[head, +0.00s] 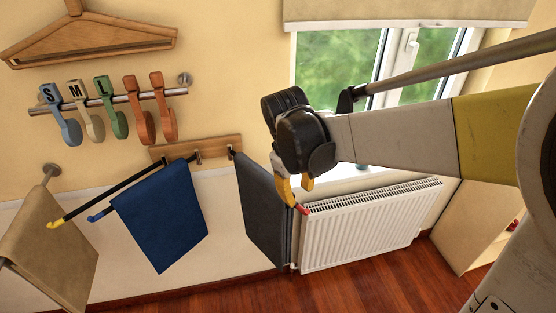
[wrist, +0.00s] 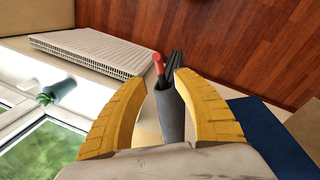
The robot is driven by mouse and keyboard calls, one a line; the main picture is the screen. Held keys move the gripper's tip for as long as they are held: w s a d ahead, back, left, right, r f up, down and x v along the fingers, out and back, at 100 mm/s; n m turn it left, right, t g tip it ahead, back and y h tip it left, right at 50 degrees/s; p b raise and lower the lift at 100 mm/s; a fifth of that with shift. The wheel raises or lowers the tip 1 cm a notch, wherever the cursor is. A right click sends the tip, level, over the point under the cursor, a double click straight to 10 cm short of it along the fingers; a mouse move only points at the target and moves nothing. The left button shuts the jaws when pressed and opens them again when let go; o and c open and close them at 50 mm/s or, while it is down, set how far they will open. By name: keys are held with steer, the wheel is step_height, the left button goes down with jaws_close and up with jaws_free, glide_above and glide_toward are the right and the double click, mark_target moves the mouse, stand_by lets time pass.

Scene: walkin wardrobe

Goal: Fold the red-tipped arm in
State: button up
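The red-tipped arm shows its red tip (head: 303,209) in the head view, at the front of the dark grey cloth (head: 264,215) that hangs over it. This arm sticks out from the wooden wall rail (head: 222,148). My gripper (head: 298,193) is right at the red tip. In the wrist view my gripper (wrist: 160,80) is open, its yellow fingers spread either side of the grey cloth (wrist: 170,115). The red tip (wrist: 157,60) shows between and slightly beyond the fingertips. I cannot tell whether a finger touches it.
A blue cloth (head: 163,217) hangs on the blue-tipped arm, left of the grey one. A yellow-tipped bare arm (head: 90,202) is further left, near a beige cloth (head: 50,245). A white radiator (head: 370,225) stands under the window, to the right. Hooks with letters hang above.

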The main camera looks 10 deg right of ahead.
mark_target(301, 208)
steer(key=f, duration=0.2)
steer(key=f+b, duration=0.1)
steer(key=f, duration=0.1)
steer(key=d+f, duration=0.1)
steer(key=f, duration=0.2)
steer(key=shift+w+d, duration=0.1)
steer(key=shift+w, duration=0.25)
steer(key=shift+r, duration=0.1)
jaws_close()
